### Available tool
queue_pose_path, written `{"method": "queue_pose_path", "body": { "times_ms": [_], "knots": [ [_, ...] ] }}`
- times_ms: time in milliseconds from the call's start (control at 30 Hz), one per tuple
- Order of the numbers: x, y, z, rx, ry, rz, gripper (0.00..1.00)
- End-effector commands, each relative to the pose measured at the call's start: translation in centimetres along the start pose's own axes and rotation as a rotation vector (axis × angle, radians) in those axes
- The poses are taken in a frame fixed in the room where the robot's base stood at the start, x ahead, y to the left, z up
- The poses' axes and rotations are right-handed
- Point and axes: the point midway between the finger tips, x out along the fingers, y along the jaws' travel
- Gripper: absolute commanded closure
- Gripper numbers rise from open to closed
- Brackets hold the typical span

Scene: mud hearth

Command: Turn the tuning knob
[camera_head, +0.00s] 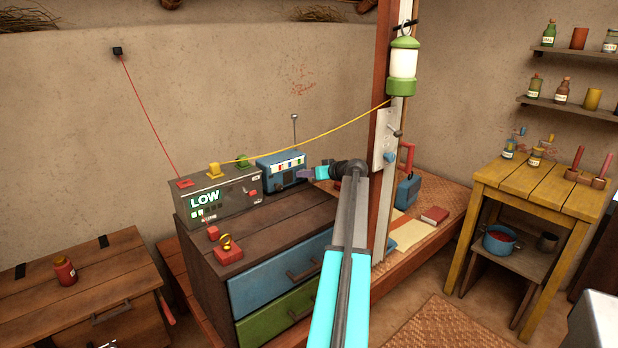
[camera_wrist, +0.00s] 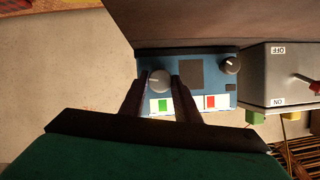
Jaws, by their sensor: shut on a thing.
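A blue radio (camera_head: 277,166) with an upright antenna stands on top of the drawer chest. My gripper (camera_head: 306,174) reaches the front of the radio from the right. The knob has a pale pointer mark. I cannot read any label naming either knob.
A grey box (camera_head: 222,207) showing "LOW" stands left of the radio; its red lever (camera_wrist: 308,84) and ON/OFF marks show in the wrist view. A yellow cable (camera_head: 320,139) runs to a hanging lantern (camera_head: 402,68). A wooden post (camera_head: 380,60) stands close to my arm.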

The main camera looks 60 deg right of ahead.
Motion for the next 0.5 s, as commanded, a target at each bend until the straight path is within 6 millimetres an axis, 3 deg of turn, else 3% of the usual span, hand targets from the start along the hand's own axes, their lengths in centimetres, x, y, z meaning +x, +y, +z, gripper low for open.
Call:
{"method": "queue_pose_path", "body": {
  "times_ms": [500],
  "knots": [
    [-0.23,0.36,-0.20,0.037,0.004,-0.009,0.93]
  ]
}}
